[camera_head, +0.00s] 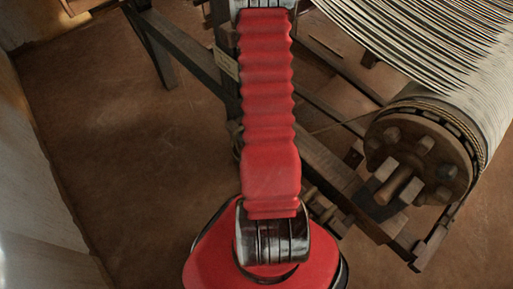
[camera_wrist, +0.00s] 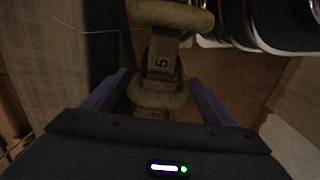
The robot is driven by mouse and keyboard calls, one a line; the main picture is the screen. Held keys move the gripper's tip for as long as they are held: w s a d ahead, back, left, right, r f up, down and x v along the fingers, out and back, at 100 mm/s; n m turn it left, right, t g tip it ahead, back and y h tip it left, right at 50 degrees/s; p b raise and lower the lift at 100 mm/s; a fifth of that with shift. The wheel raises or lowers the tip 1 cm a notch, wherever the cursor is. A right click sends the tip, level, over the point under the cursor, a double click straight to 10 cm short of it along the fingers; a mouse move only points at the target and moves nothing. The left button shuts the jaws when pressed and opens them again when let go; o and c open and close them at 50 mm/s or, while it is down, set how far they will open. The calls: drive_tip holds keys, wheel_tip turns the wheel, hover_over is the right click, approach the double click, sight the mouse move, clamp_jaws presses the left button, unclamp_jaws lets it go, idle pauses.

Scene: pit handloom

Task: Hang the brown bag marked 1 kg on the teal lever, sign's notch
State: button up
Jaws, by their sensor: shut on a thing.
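In the wrist view my gripper (camera_wrist: 160,80) has its two purple fingers on either side of a thick tan loop (camera_wrist: 160,97) and is shut on it. A second tan roll (camera_wrist: 170,15) lies farther up the picture. Between them runs a dull strip (camera_wrist: 162,55) with a dark "5"; another mark lower down is partly covered. The light is dim, and I cannot make out a 1 kg mark, a bag's body or a teal lever. My gripper is hidden there.
The loom's wooden beam end (camera_head: 420,150) and striped warp (camera_head: 430,45) fill the right of the head view. Dark timbers (camera_head: 180,45) cross behind my red arm. Brown floor (camera_head: 120,150) is clear at left, beside a pale wall (camera_head: 35,190).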

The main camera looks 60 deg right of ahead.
drive_tip(key=o, duration=2.1)
drive_tip(key=shift+f, duration=0.15)
drive_tip(key=shift+r, duration=6.85)
drive_tip(key=shift+s+a, duration=0.1)
drive_tip(key=shift+a, duration=0.1)
drive_tip(key=w+a+r+n+t, duration=0.1)
drive_tip(key=a+r+t, duration=0.1)
drive_tip(key=a+r, duration=0.8)
drive_tip(key=w+a+r+t, duration=0.1)
drive_tip(key=a+r, duration=0.9)
drive_tip(key=w+a+r+n+t, duration=0.1)
drive_tip(key=a+r+t, duration=0.1)
drive_tip(key=a+r, duration=0.8)
drive_tip(key=shift+a+r+n+t, duration=0.3)
